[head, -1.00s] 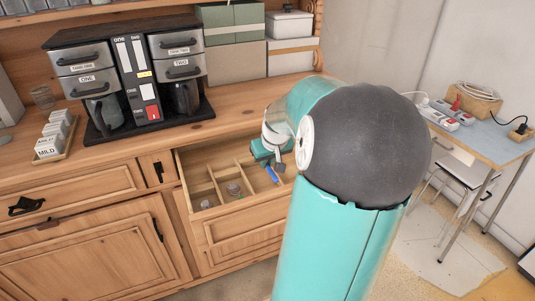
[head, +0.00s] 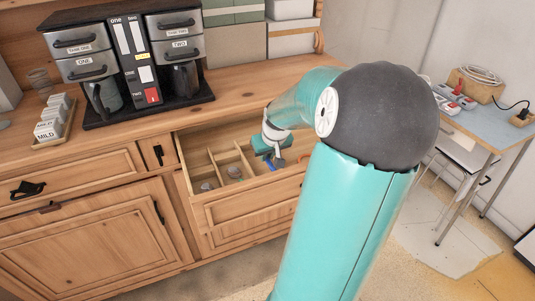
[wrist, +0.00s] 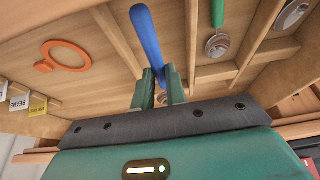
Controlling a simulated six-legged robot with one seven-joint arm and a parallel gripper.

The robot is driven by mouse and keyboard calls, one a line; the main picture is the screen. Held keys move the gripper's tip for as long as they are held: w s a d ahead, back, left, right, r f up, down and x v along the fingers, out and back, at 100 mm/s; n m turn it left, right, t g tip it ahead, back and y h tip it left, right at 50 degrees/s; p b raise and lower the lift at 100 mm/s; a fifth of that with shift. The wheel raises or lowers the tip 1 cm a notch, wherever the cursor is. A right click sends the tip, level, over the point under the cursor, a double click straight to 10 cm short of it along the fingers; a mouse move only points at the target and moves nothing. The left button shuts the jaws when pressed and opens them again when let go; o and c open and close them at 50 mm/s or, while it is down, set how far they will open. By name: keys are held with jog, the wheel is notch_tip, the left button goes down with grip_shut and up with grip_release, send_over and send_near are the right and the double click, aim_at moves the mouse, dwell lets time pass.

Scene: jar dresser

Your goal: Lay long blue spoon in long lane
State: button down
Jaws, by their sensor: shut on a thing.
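My gripper (wrist: 160,88) is shut on the long blue spoon (wrist: 147,36), whose blue handle sticks out beyond the fingertips in the wrist view. The spoon's other end is mostly hidden between the fingers. In the head view, my gripper (head: 274,161) is at the open drawer (head: 243,207), and only a short blue piece of the spoon (head: 270,165) shows. In the wrist view the spoon lies across the space between two wooden dividers (wrist: 113,28). I cannot tell whether it touches the drawer floor.
Two round-ended metal items lie in neighbouring compartments, one of them (wrist: 217,46) beside a divider. An orange ring-shaped item (wrist: 65,55) lies in a wider compartment. The coffee machine (head: 128,68) and a box tray (head: 55,122) stand on the dresser top (head: 190,112).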

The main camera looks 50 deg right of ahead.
jog(key=c, duration=1.3)
grip_release()
jog(key=shift+c, duration=0.2)
jog(key=v, duration=1.3)
jog(key=shift+r, duration=0.4)
